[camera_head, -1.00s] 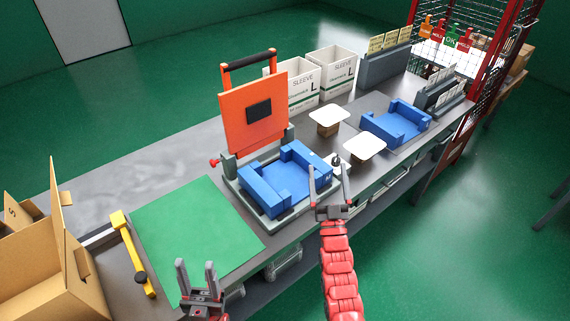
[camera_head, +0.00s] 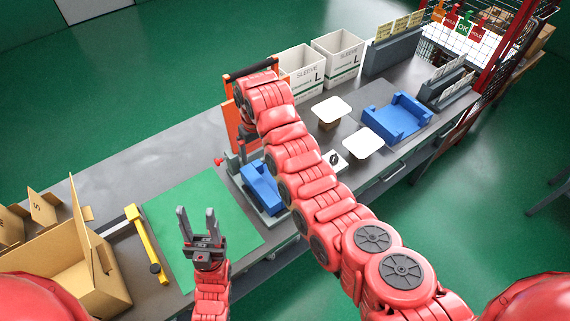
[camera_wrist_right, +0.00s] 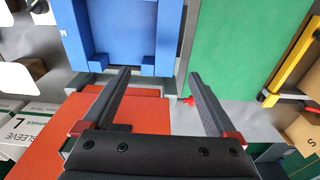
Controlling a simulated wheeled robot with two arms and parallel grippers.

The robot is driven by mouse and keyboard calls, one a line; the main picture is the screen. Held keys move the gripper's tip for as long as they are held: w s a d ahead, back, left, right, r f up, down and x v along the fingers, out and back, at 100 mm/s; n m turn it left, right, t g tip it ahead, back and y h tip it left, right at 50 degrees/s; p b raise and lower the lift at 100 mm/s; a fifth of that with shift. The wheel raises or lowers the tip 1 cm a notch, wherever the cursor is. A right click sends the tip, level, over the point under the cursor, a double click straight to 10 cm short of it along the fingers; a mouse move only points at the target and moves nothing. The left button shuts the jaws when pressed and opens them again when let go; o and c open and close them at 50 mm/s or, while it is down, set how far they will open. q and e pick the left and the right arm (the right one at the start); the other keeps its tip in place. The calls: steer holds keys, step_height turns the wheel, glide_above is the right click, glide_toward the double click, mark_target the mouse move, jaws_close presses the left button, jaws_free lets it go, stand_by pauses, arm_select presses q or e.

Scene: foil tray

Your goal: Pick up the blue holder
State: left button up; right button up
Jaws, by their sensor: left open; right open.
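One blue holder (camera_head: 259,189) sits in the grey fixture below the upright orange lid (camera_head: 233,128); my right arm hides much of it in the head view. It shows at the top of the right wrist view (camera_wrist_right: 122,32). A second blue holder (camera_head: 393,121) lies on the table further right. My right gripper (camera_wrist_right: 159,74) is open and empty, its fingers pointing towards the fixture's holder; I cannot tell if they touch it. In the head view that gripper is mostly hidden. My left gripper (camera_head: 196,212) is open and empty above the green mat (camera_head: 165,215).
Two white square-topped pieces (camera_head: 331,109) stand between the holders. White sleeve boxes (camera_head: 300,70) stand behind. A yellow-handled tool (camera_head: 147,245) and an open cardboard box (camera_head: 75,275) are at the left. The red arm crosses over the fixture.

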steer(key=s+r, duration=0.1)
steer(key=b, duration=0.9)
glide_above(260, 184)
steer(key=shift+g, duration=0.3)
step_height(260, 184, down, 10)
steer(key=shift+w+d+f, duration=0.1)
steer(key=shift+d, duration=0.05)
steer(key=shift+f+p, duration=0.5)
steer(key=shift+p, duration=0.45)
steer(key=shift+f+p, duration=0.3)
steer(key=shift+p, duration=0.05)
steer(key=f, duration=0.1)
steer(key=f+p, duration=0.2)
steer(key=shift+a+f, duration=0.15)
steer(key=shift+a, duration=0.1)
steer(key=shift+f, duration=0.85)
jaws_close()
